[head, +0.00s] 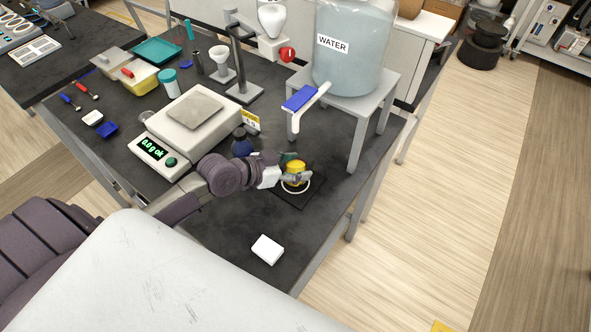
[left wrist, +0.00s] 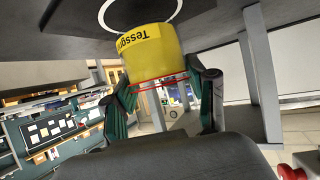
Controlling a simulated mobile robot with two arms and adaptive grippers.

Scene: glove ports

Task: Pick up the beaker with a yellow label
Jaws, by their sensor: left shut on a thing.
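The beaker with a yellow label (head: 295,167) is at the right part of the dark bench, over a white ring on a black mat. In the left wrist view the beaker (left wrist: 150,52) shows its yellow band with black lettering, partly readable, and red lines near its rim. My left gripper (head: 292,175) has its fingers on both sides of the beaker and is shut on it. The left wrist view shows the green-padded fingers (left wrist: 160,88) around it. I cannot tell whether the beaker's base touches the mat. My right gripper is out of view.
A raised stand (head: 383,88) carries a large water jug (head: 355,55) with a blue-handled spout just behind the beaker. A balance (head: 190,115) and a dark blue bottle (head: 241,143) stand to the left. A white block (head: 267,249) lies nearer the front edge.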

